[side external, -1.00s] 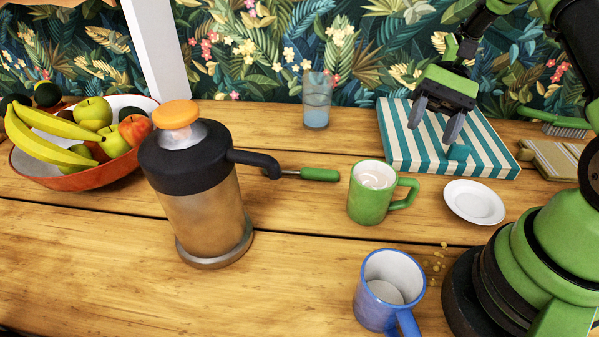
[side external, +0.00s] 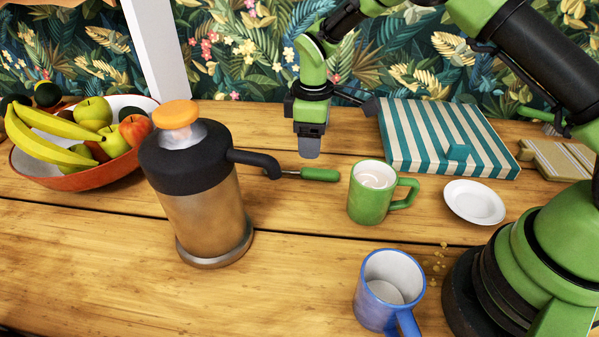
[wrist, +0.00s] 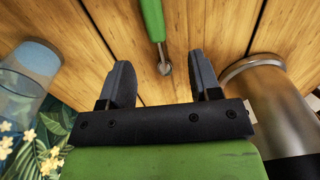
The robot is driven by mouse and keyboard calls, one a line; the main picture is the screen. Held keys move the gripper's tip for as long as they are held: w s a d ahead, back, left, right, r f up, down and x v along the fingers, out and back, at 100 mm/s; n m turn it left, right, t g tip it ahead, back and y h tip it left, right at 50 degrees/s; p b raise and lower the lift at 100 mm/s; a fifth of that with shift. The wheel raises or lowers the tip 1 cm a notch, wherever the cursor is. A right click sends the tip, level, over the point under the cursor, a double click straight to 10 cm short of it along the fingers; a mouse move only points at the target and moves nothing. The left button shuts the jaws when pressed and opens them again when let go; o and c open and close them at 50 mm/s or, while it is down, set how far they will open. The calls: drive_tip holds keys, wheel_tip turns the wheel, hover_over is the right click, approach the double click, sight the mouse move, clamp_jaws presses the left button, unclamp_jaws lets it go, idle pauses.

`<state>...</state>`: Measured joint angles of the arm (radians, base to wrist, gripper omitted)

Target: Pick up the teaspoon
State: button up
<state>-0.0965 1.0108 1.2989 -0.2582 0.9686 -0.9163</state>
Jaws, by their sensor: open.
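The teaspoon has a green handle (side external: 319,175) and lies on the wooden counter between the coffee pot and the green mug. In the wrist view its green handle (wrist: 152,18) runs to the top edge, and its small metal end (wrist: 165,68) shows between my fingers. My gripper (side external: 308,152) points down above the counter, just behind the teaspoon in the side view. In the wrist view my gripper (wrist: 163,68) is open with its two fingers well apart and nothing between them in its grasp. The fingers appear apart from the teaspoon.
The coffee pot (side external: 205,215) stands left of the teaspoon, its spout-like handle reaching near it. The green mug (side external: 368,204) is to the right. A glass (wrist: 30,65) shows at the wrist view's left.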

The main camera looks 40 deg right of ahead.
sight(310, 170)
drive_tip(key=f, duration=0.8)
drive_tip(key=shift+w+d+f, duration=0.1)
drive_tip(key=shift+w+d, duration=0.05)
drive_tip(key=shift+w, duration=0.1)
drive_tip(key=shift+c, duration=0.2)
drive_tip(key=c, duration=1)
